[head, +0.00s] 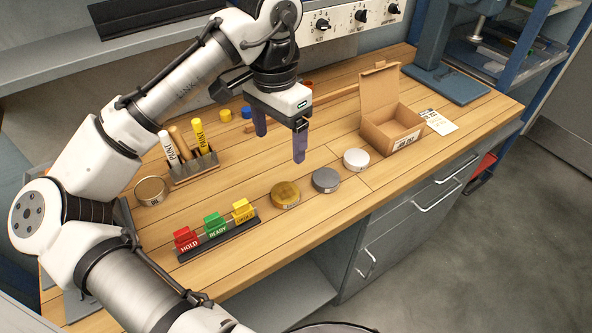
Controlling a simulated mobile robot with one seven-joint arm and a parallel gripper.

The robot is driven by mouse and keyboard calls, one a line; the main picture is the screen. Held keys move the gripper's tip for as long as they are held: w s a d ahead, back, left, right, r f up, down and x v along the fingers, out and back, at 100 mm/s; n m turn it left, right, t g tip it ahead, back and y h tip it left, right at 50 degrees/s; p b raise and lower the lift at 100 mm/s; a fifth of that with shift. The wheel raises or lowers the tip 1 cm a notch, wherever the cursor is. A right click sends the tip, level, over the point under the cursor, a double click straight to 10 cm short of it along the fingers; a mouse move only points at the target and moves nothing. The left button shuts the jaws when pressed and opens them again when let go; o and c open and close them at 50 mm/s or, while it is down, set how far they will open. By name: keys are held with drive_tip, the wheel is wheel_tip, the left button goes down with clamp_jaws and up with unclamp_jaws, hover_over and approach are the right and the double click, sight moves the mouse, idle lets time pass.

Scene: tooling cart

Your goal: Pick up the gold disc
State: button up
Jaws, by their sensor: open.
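The gold disc (285,194) lies flat on the wooden bench top near its front edge, with a small label on its front side. It is the leftmost of a row of three discs. My gripper (280,147) is above the bench, behind the gold disc in the picture and apart from it. Its two purple fingers point down and are spread, with nothing between them. The gold disc is in full view.
A grey disc (326,180) and a white disc (356,159) lie to the right. A rack of coloured tags (218,238) stands front left. A marker holder (194,168) and a round tin (150,191) are left. An open cardboard box (392,131) stands right.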

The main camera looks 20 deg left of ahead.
drive_tip(key=p, duration=0.1)
hover_over(286, 191)
drive_tip(key=f, duration=0.8)
drive_tip(key=shift+w+a+f, duration=0.1)
drive_tip(key=shift+a+f, duration=0.1)
drive_tip(key=shift+a, duration=0.15)
drive_tip(key=shift+d+f+p, duration=0.2)
drive_tip(key=shift+f+p, duration=0.2)
drive_tip(key=shift+f, duration=0.95)
drive_tip(key=shift+d+f+p, duration=0.15)
drive_tip(key=shift+f+p, duration=0.2)
drive_tip(key=shift+f, duration=0.95)
drive_tip(key=shift+c, duration=0.5)
drive_tip(key=c, duration=1.3)
drive_tip(key=shift+r, duration=0.1)
